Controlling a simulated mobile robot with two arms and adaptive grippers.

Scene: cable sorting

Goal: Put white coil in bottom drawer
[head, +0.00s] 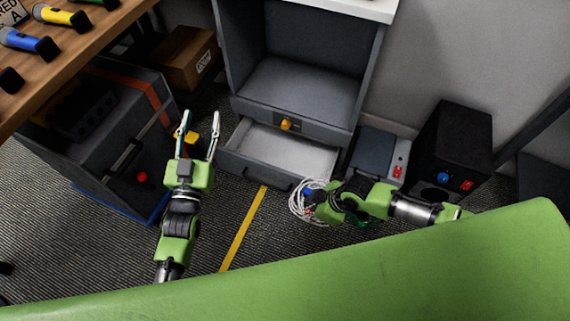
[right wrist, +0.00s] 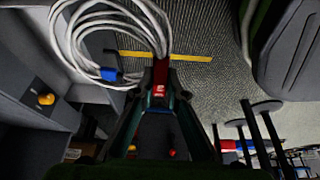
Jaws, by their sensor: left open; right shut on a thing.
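The white coil (head: 297,204) hangs from my right gripper (head: 317,203), just in front of the bottom drawer's right front corner and outside it. In the right wrist view the coil (right wrist: 76,45) has a blue band, and the right gripper (right wrist: 160,66) is shut on its strands. The bottom drawer (head: 291,152) of the grey cabinet is pulled open; its visible pale inside is empty. My left gripper (head: 197,120) is open and empty, left of the drawer. The right arm hides part of the coil.
An orange knob (head: 286,125) sits above the open drawer. A black box (head: 452,147) and a grey unit (head: 375,157) stand to its right. A dark case (head: 105,160) and a wooden table (head: 75,45) with microphones are left. Yellow tape (head: 243,228) crosses the carpet.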

